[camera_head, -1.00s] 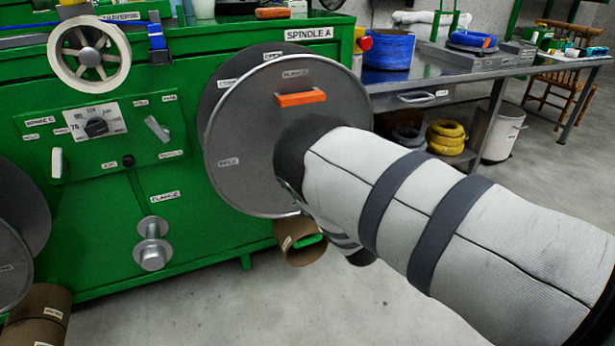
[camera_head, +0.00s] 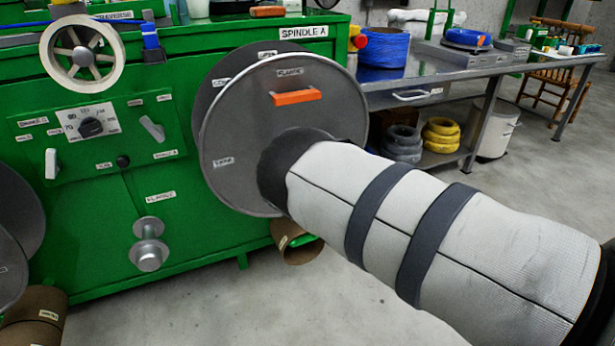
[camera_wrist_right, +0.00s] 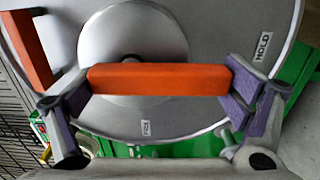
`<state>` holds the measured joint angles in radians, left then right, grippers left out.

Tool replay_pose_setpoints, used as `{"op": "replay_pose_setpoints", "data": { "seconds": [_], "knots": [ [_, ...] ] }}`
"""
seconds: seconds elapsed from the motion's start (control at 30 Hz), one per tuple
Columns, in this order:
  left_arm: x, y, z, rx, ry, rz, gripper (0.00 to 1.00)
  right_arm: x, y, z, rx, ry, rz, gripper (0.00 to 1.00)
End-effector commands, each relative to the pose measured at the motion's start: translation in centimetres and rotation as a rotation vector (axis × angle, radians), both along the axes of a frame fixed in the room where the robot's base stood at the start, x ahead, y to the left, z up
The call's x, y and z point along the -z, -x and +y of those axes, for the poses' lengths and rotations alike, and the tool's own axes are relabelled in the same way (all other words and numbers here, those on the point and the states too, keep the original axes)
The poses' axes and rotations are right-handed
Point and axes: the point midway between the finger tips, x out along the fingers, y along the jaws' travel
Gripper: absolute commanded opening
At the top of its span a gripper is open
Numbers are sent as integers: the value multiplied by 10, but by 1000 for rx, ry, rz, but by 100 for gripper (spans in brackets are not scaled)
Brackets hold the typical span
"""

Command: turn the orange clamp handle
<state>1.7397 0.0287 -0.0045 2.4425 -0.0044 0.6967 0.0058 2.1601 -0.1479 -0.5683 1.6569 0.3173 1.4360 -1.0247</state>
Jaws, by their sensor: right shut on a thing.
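The orange clamp handle (camera_wrist_right: 158,79) lies level across the picture in the right wrist view, in front of the round hub (camera_wrist_right: 130,35) of the grey disc. My right gripper (camera_wrist_right: 160,95) has its purple-padded fingers at the two ends of this handle and is shut on it. In the head view my right arm, in a white sleeve, reaches in from the right to the disc (camera_head: 235,130). It hides the hub, the clamp handle and the right gripper there. My left gripper is not in view.
A second orange bar (camera_head: 297,97) sits on the disc's upper part; an orange bar also shows at the left of the wrist view (camera_wrist_right: 28,50). The green machine (camera_head: 100,220) stands behind and left. A metal bench (camera_head: 450,75) is at right. The floor in front is clear.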

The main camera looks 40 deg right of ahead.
Motion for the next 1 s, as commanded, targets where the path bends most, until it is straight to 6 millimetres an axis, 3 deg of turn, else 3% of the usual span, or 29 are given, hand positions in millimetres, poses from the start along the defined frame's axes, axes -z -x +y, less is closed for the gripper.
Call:
{"op": "replay_pose_setpoints", "data": {
  "seconds": [0.43, 0.8, 1.0],
  "knots": [
    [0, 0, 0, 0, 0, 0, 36, 1, 5, 1, 1, 3, 3, 100],
    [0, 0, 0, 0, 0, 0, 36, 1, 93, 22, 1, 6, 6, 100],
    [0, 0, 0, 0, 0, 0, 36, 1, 116, 28, 0, 4, 3, 100]
  ]
}}
